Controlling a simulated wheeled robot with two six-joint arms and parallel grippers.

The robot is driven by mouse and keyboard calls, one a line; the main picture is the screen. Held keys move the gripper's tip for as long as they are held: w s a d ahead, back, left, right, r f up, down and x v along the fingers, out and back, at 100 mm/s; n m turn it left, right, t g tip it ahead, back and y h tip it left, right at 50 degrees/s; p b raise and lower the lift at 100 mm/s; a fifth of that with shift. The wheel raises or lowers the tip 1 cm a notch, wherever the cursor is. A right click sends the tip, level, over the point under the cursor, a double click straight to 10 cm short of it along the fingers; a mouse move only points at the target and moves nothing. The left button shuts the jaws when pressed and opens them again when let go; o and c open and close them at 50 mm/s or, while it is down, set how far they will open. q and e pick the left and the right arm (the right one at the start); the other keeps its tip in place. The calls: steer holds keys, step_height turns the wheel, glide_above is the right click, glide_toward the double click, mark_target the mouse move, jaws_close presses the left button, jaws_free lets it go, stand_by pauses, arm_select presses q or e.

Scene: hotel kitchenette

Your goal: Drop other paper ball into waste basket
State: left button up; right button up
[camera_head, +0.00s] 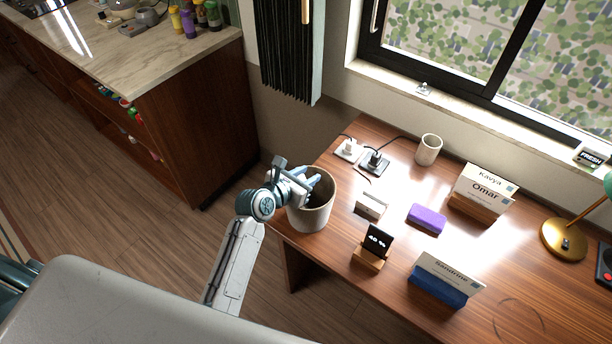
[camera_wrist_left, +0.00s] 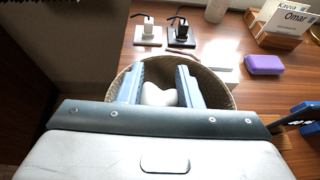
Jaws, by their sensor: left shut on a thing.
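The waste basket (camera_head: 311,217) is a beige round bin at the left corner of the desk. Its rim also shows in the left wrist view (camera_wrist_left: 222,90). My left gripper (camera_head: 306,184) is at the basket's mouth, with its blue fingers pointing into the opening. In the left wrist view the fingers (camera_wrist_left: 161,75) are shut on a white paper ball (camera_wrist_left: 158,96), held within the outline of the rim. The ball is hard to make out in the head view. The inside of the basket is mostly hidden. My right gripper is in neither view.
The wooden desk (camera_head: 332,262) holds a purple block (camera_head: 427,218), name-card holders (camera_head: 483,192), a small dark display (camera_head: 377,241), a beige cup (camera_head: 428,149), plugged-in chargers (camera_head: 374,162) and a brass lamp (camera_head: 565,239). A counter (camera_head: 150,50) stands at the back left.

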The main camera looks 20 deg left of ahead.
arm_select(q)
steer(key=o, duration=1)
steer(key=b+v, duration=0.1)
steer(key=v, duration=1)
steer(key=shift+w+b, duration=0.1)
steer(key=shift+b, duration=0.25)
